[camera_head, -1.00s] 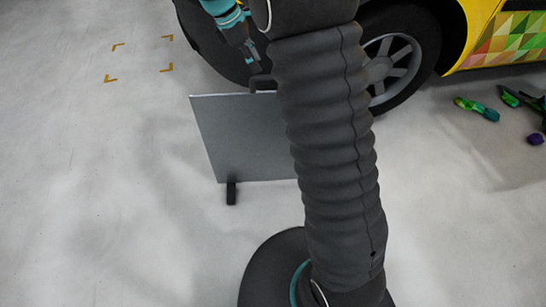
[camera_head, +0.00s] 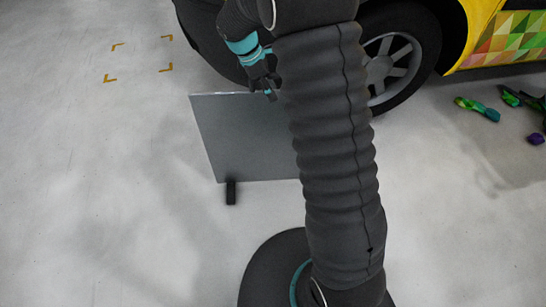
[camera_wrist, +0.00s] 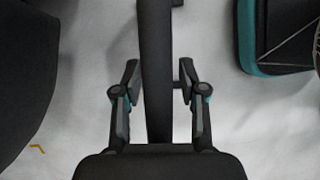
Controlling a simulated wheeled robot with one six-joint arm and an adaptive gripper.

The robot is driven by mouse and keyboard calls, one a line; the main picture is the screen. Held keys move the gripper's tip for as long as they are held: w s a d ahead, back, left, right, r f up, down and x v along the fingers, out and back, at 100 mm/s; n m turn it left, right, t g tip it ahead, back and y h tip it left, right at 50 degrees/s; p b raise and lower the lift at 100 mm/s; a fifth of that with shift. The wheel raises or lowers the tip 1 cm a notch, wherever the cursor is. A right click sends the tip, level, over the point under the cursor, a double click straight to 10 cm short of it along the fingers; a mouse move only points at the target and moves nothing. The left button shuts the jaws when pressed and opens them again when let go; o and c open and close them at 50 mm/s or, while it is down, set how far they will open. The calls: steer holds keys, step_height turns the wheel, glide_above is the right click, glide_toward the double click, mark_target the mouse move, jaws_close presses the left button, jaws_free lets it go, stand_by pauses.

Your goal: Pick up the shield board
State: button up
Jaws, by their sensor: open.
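The shield board (camera_head: 235,140) is a grey square panel standing upright on the floor, with a small black foot under its lower edge. My arm hides its right part. My gripper (camera_head: 270,92) is at the board's top edge and covers the spot where the dark handle sits. In the wrist view, my gripper (camera_wrist: 159,85) is open, one finger on each side of a long dark bar, which looks like the board seen from above.
A car wheel (camera_head: 398,60) and yellow bodywork (camera_head: 480,35) stand behind the board. Green rolls (camera_head: 477,108) and a purple piece (camera_head: 536,139) lie on the floor at right. Yellow corner marks (camera_head: 110,78) lie at upper left. The left floor is clear.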

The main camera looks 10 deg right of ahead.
jaws_close()
steer(key=shift+r, duration=0.1)
stand_by(0.3)
